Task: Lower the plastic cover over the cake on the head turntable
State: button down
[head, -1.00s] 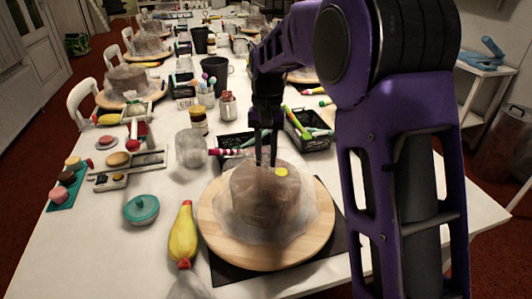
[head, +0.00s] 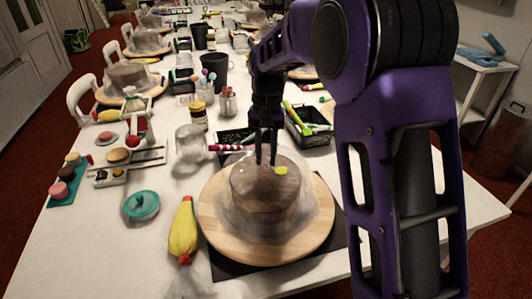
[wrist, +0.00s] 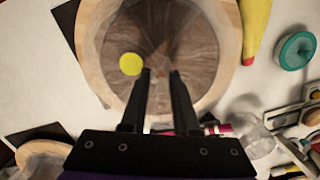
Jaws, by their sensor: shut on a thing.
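A brown cake (head: 262,194) sits on the round wooden turntable (head: 213,228) at the front of the table. A clear plastic cover (head: 300,212) surrounds the cake, its skirt flaring out over the board. My gripper (head: 266,162) points down at the top of the cover, near a yellow disc (head: 281,170). In the wrist view my gripper (wrist: 160,75) has its two fingers a little apart over the cake (wrist: 160,40), with the yellow disc (wrist: 130,63) beside the left finger. It is shut on the thin, see-through cover; the exact grip is hard to see.
A glass jar (head: 190,142) and a black tray (head: 308,134) stand behind. Bare tabletop (head: 90,255) shows at front left.

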jog(key=c, duration=0.6)
grip_release()
notch_tip(320, 180, up, 7)
jog(key=p, duration=0.6)
